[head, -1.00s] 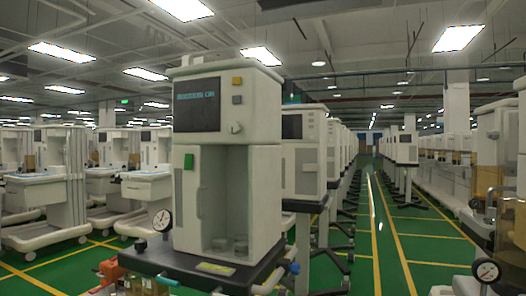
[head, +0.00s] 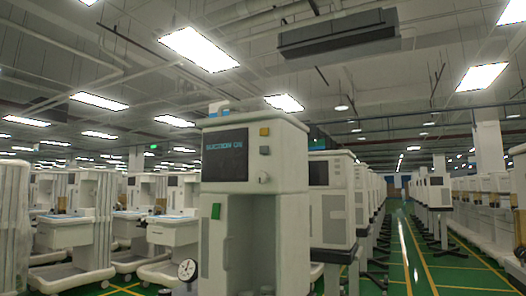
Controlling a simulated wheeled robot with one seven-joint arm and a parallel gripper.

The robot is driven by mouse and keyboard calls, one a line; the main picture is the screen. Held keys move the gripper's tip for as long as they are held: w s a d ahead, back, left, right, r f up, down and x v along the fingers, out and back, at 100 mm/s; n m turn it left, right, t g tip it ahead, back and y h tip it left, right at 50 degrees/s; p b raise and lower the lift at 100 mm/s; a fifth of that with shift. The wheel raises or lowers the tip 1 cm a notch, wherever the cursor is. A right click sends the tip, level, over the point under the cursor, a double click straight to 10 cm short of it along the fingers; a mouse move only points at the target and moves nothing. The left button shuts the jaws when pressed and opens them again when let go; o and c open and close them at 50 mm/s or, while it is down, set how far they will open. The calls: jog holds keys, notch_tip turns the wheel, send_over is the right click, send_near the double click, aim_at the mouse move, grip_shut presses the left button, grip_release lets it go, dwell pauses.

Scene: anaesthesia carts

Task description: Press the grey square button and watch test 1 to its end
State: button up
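The nearest cart (head: 256,222) stands upright in the middle of the head view. On the upper part of its front is a dark screen (head: 225,165) with blue text that seems to read "SUCTION ON". Right of the screen is the small grey square button (head: 264,150), below an orange-yellow square button (head: 264,131) and above a pale round knob (head: 263,177). A green square (head: 216,211) sits lower on the front. My gripper is not in view, and nothing touches the button.
A round gauge (head: 187,270) shows at the cart's lower left. Another cart (head: 331,200) stands close behind on the right, in a long row. More carts (head: 68,235) fill the left. A green aisle with yellow lines (head: 418,265) is open at the right.

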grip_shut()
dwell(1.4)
